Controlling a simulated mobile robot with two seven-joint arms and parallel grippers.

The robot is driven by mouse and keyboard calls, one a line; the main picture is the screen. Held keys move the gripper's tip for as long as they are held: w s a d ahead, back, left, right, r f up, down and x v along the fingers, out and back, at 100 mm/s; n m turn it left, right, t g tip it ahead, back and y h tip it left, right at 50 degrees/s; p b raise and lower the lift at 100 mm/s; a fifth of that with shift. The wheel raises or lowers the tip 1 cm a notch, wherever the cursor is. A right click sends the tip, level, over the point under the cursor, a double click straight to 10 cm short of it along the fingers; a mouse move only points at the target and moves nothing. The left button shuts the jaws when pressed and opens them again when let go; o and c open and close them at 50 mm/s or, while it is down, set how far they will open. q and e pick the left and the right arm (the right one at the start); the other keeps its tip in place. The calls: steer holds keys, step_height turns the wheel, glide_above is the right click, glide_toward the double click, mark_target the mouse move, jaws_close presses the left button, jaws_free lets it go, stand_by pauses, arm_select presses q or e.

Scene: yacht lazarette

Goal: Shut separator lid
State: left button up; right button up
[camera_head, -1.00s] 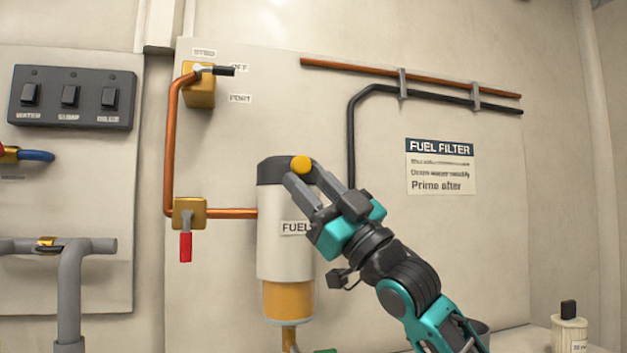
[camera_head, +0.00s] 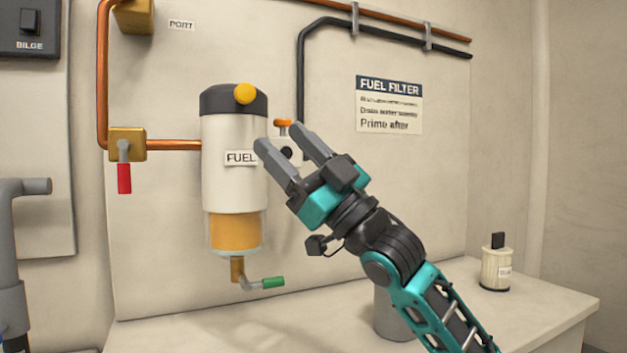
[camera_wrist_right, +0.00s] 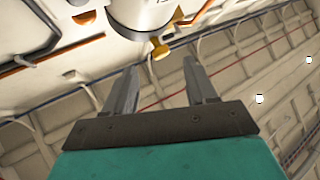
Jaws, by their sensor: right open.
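The separator (camera_head: 224,185) is a white upright cylinder labelled FUEL, with an amber bowl below, on the wall panel in the head view. Its dark grey lid (camera_head: 218,102) sits flat on top, with no gap visible. A yellow knob (camera_head: 246,94) is on the lid's front right. My right gripper (camera_head: 280,137) is open and empty, below and to the right of the knob, in front of the cylinder's right side. The right wrist view shows the separator (camera_wrist_right: 140,15) and yellow knob (camera_wrist_right: 161,50) beyond the open fingers (camera_wrist_right: 160,67). My left gripper is out of view.
A green-handled drain (camera_head: 268,283) hangs under the bowl. A red-handled valve (camera_head: 124,160) is to the left on copper pipe. An orange-topped fitting (camera_head: 283,123) is behind my fingers. A filter cartridge (camera_head: 496,268) stands on the bench (camera_head: 300,330).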

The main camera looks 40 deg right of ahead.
arm_select(q)
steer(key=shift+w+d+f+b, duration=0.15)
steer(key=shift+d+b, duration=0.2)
steer(key=shift+b, duration=0.2)
arm_select(e)
steer(key=v, duration=0.5)
steer(key=shift+s+a+f, duration=0.1)
steer(key=shift+s+f, duration=0.05)
steer(key=shift+s, duration=0.1)
